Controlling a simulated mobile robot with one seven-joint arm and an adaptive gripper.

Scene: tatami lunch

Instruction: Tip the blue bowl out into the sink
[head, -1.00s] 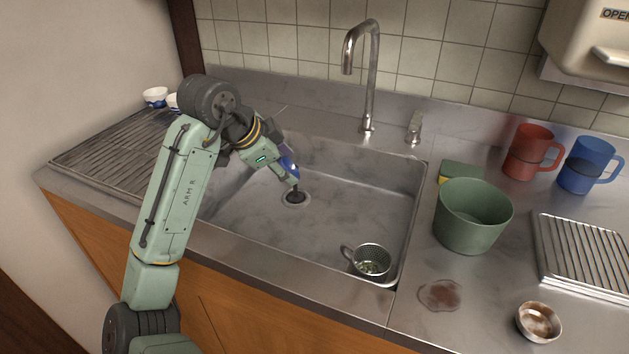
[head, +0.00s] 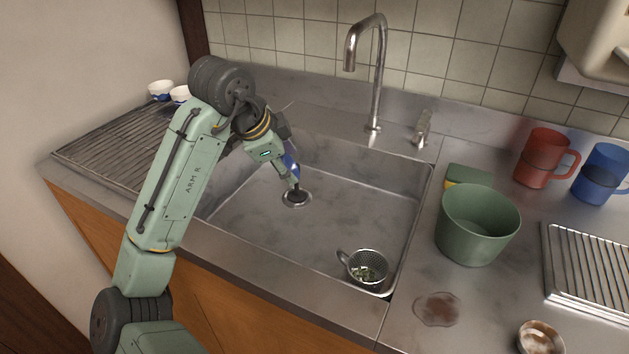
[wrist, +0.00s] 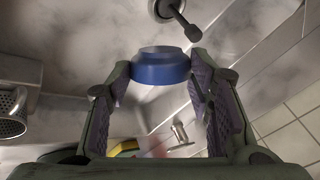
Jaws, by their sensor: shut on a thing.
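The blue bowl (wrist: 160,72) sits between my gripper's fingertips in the wrist view, with a paler inside or rim edge showing. My gripper (head: 292,180) is shut on it, over the sink (head: 340,225). In the head view only a small blue part of the bowl (head: 289,163) shows, mostly hidden by the gripper. The bowl is over the sink near the drain (head: 296,198), which also appears just beyond it in the wrist view (wrist: 175,10). I cannot tell its exact tilt or whether anything is in it.
A metal strainer (head: 366,268) with green scraps sits in the sink's front right corner. The tap (head: 376,80) rises behind the sink. A green tub (head: 477,225), sponge (head: 468,175), red mug (head: 543,160) and blue mug (head: 600,175) stand right. White-and-blue cups (head: 161,90) stand back left.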

